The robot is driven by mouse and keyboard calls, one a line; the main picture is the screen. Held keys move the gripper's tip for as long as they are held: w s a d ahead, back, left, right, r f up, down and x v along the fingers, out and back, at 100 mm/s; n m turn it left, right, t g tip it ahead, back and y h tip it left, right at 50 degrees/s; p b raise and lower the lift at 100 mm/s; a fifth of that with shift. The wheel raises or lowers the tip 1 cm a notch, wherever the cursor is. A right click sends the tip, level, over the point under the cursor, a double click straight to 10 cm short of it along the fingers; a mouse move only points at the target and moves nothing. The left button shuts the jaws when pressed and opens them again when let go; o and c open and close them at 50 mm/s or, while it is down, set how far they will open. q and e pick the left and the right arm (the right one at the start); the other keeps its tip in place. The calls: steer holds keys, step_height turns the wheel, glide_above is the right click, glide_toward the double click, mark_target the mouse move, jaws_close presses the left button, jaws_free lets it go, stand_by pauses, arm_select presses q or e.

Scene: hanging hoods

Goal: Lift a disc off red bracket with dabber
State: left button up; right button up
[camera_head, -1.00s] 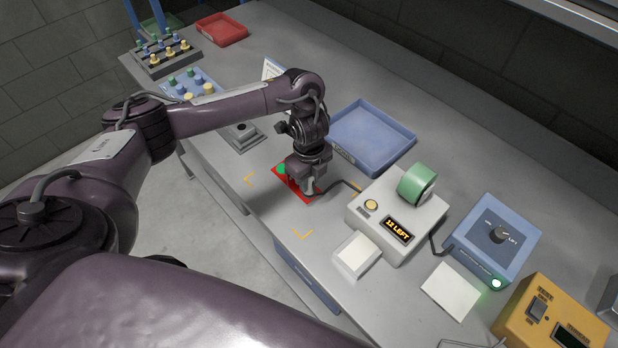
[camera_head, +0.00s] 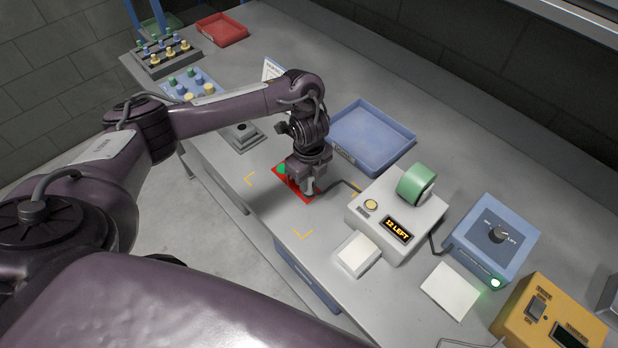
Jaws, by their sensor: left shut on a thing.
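The red bracket (camera_head: 303,194) lies flat on the grey bench inside yellow corner marks. My left gripper (camera_head: 309,188) points down over the bracket and is shut on the dabber (camera_head: 310,186), of which only a small grey part shows. A dark cord (camera_head: 348,186) runs from there towards the white box. I cannot tell whether the dabber's tip touches the bracket or a disc. My right gripper is not in view.
A blue tray (camera_head: 371,138) lies behind the bracket. To the right are a white box (camera_head: 397,216) with a green roll and a display, a blue dial box (camera_head: 492,240) and a yellow box (camera_head: 552,318). Racks of coloured pegs (camera_head: 166,54) and a red tray (camera_head: 221,30) stand far left.

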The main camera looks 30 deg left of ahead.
arm_select(q)
steer(key=shift+r+p, duration=3.4)
steer(key=shift+r, duration=0.1)
steer(key=shift+f, duration=0.1)
